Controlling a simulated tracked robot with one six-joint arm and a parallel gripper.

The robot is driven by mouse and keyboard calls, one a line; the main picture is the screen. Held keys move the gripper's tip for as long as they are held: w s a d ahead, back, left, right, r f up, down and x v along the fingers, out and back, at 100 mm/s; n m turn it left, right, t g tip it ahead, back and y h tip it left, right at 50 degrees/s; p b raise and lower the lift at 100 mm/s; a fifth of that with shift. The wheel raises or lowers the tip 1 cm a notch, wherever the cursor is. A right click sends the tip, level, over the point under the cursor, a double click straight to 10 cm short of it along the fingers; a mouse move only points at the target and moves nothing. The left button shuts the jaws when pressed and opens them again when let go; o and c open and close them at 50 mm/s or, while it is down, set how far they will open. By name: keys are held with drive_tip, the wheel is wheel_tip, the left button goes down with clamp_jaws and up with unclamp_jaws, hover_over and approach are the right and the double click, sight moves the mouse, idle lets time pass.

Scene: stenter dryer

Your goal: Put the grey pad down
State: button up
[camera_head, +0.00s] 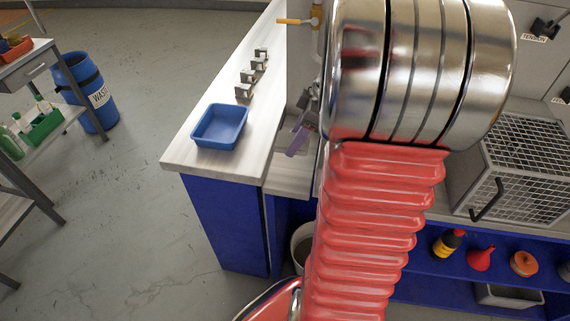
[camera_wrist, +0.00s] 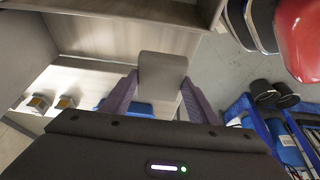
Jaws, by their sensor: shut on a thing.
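My gripper (camera_wrist: 160,92) has two purple fingers and is shut on the grey pad (camera_wrist: 163,70), a flat square piece held between the fingertips. In the head view my gripper (camera_head: 299,139) shows only partly, beside my large arm, over the recessed part of the worktop. The pad cannot be made out clearly there. A gap between pad and worktop cannot be judged.
A blue tray (camera_head: 221,127) stands near the pale worktop's front corner (camera_head: 182,158), with several small metal blocks (camera_head: 252,73) behind it. A wire-mesh box (camera_head: 525,165) is at right. A blue waste drum (camera_head: 86,92) and trolley are at left. Open floor lies between.

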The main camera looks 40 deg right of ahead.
drive_tip(key=shift+d, duration=0.1)
drive_tip(key=shift+f, duration=0.25)
hover_over(290, 169)
drive_tip(key=s, duration=0.1)
drive_tip(key=f, duration=0.5)
drive_tip(key=shift+s+d+f, duration=0.15)
drive_tip(key=shift+d+f, duration=0.2)
drive_tip(key=shift+f, duration=0.05)
drive_tip(key=shift+f, duration=1.9)
drive_tip(key=o, duration=0.9)
drive_tip(key=shift+o, duration=0.2)
